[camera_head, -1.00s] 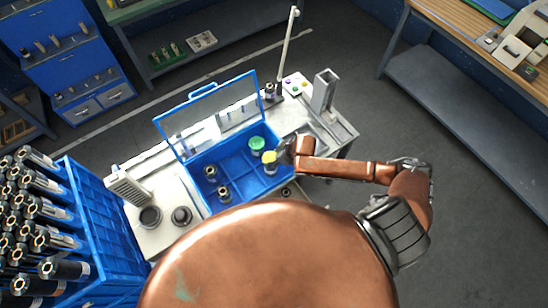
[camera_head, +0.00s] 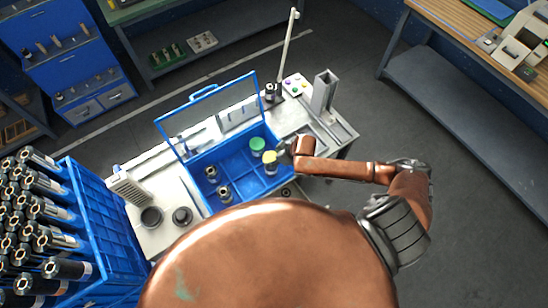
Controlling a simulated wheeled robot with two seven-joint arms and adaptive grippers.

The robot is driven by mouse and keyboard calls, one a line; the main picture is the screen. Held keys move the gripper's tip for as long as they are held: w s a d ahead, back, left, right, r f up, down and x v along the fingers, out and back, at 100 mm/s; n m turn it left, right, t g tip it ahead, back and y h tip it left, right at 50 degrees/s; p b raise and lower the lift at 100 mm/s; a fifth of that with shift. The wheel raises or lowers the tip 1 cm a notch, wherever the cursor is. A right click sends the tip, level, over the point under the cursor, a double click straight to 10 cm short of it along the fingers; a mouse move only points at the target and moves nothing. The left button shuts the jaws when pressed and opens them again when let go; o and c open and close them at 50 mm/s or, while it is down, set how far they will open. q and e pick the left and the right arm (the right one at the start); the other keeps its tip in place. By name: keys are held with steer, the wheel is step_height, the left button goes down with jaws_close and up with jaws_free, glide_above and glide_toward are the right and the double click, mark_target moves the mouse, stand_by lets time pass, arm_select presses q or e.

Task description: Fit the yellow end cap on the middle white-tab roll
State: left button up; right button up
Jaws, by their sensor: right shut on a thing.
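An open blue case (camera_head: 200,197) stands on the white bench with its clear lid raised. My right gripper (camera_head: 279,149) reaches into its right side and is shut on the yellow end cap (camera_head: 269,157). The cap is at the top of a short roll (camera_head: 271,169); whether it is fully seated cannot be told at this size. A roll with a green cap (camera_head: 257,144) stands just behind it. Two rolls without coloured caps (camera_head: 211,172) (camera_head: 224,192) stand at the left of the case. White tabs cannot be made out. My left gripper is out of view.
A blue crate (camera_head: 112,225) full of dark rolls stands at the left. A grey post (camera_head: 324,92) and a button panel (camera_head: 293,84) stand on the bench behind the case. The raised lid (camera_head: 215,108) borders the case's far side. Floor at the right is clear.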

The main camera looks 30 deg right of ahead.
steer(key=shift+p, duration=0.35)
stand_by(0.4)
steer(key=o, duration=0.6)
steer(key=p+v, duration=0.9)
steer(key=v, duration=0.2)
stand_by(0.5)
stand_by(0.5)
